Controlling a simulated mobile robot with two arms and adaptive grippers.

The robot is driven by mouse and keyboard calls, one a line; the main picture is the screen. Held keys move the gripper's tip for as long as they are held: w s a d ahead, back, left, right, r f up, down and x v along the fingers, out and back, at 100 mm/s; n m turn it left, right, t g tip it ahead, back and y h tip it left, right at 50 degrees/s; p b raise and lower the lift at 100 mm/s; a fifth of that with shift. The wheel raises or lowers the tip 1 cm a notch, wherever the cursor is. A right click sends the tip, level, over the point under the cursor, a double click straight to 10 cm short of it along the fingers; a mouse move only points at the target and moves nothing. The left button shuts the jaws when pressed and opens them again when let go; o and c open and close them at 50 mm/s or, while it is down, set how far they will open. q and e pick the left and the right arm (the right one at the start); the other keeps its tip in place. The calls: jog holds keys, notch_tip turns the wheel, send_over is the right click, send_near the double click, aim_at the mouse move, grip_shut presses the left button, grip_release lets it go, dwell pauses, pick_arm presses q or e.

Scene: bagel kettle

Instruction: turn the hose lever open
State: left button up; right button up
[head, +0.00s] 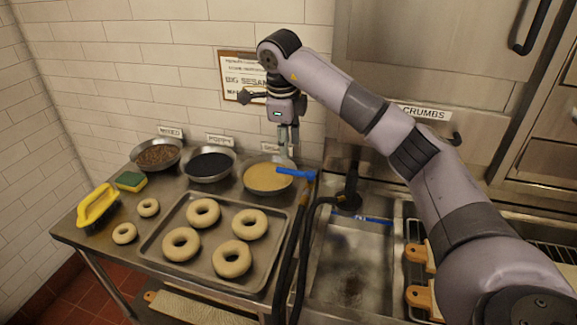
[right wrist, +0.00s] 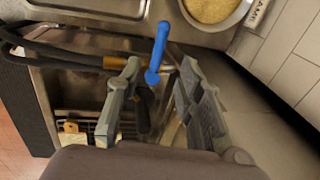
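The blue hose lever (head: 297,174) sticks out level beside the sesame bowl, at the right end of the steel table. It also shows in the right wrist view (right wrist: 159,48), its lower end between my fingertips or just beyond them. The black hose (head: 308,225) hangs in loops below the lever; in the right wrist view it runs to a brass-coloured fitting (right wrist: 115,62). My right gripper (head: 289,152) points down just above the lever. In the right wrist view its fingers (right wrist: 161,66) are apart, with no clear contact on the lever. My left gripper is out of view.
The sesame bowl (head: 268,180) stands close to the lever. A tray (head: 152,243) of bagels, a poppy bowl (head: 208,164) and a mixed-seed bowl (head: 155,155) fill the table. A steel basin (head: 350,270) lies right of the hose. A wall stands behind.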

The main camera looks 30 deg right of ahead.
jog(key=p, duration=0.1)
send_over(289, 171)
jog(key=f, duration=0.5)
jog(key=shift+s+a, duration=0.15)
jog(key=shift+s, duration=0.15)
jog(key=shift+w+d+f+p, duration=0.1)
jog(key=shift+f+p, duration=0.05)
jog(key=shift+f, duration=0.4)
jog(key=shift+w+d+f+p, duration=0.1)
jog(key=shift+f+p, duration=0.05)
jog(key=shift+f, duration=0.4)
jog(key=shift+w+f, duration=0.1)
jog(key=shift+f, duration=0.45)
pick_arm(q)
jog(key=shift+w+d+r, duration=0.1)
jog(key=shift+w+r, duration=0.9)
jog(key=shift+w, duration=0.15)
pick_arm(e)
jog(key=shift+c, duration=0.5)
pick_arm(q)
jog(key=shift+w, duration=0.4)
pick_arm(e)
grip_shut()
